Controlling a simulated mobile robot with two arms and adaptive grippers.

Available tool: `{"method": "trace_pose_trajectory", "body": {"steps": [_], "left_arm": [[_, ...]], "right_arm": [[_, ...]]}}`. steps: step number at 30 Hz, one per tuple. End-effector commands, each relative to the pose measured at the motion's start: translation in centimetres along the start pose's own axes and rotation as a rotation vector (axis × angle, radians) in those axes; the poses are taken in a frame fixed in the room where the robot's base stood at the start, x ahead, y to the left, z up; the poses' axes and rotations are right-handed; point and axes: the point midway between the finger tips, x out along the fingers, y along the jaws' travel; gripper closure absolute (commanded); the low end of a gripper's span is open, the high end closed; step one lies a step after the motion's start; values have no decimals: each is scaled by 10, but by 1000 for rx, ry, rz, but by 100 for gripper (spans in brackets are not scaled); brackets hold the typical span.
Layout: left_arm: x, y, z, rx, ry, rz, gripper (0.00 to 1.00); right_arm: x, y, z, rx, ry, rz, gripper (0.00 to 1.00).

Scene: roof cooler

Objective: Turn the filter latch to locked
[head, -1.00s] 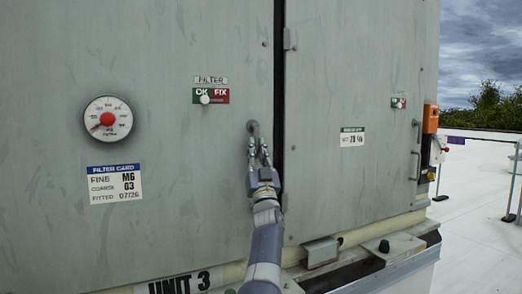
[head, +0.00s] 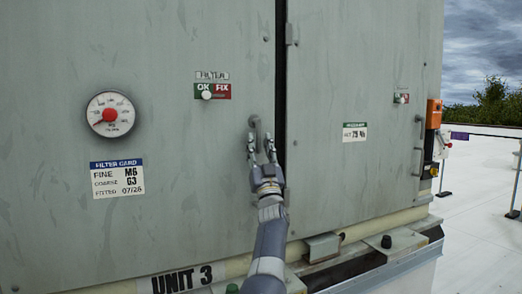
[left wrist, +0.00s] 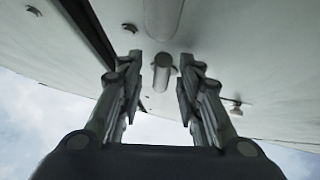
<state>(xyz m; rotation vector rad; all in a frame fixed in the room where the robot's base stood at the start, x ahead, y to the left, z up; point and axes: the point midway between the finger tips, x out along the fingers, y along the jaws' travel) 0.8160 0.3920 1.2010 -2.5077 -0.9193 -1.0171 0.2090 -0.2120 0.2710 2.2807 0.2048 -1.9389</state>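The filter latch (head: 254,122) is a small grey knob with a short bar on the grey panel, left of the dark door gap. My left gripper (head: 261,146) is just below and in front of it, fingers pointing up and apart. In the left wrist view, a round-ended grey bar (left wrist: 162,72), seemingly the latch handle, shows in the gap between the open fingers (left wrist: 160,85). Neither finger visibly touches it. The gripper hides part of the latch in the head view, so its exact angle is hard to read. My right gripper is not in view.
A FILTER OK/FIX label with a white knob (head: 207,95), a round gauge (head: 110,114) and a filter card (head: 117,178) are on the left panel. A ledge with a bracket (head: 323,247) runs below. An orange box (head: 433,113) is at the right corner.

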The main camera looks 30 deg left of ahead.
Motion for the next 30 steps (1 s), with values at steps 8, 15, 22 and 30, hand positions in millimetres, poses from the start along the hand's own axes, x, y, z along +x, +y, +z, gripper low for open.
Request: {"method": "trace_pose_trajectory", "body": {"steps": [8,15,22,30], "left_arm": [[-18,1,1,3,-1,1,67],[-48,2,0,1,-1,2,67],[-73,2,0,-1,-1,3,67],[-82,2,-1,-2,0,2,67]], "right_arm": [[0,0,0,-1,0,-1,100],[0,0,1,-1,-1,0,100],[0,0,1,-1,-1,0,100],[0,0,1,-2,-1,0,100]]}}
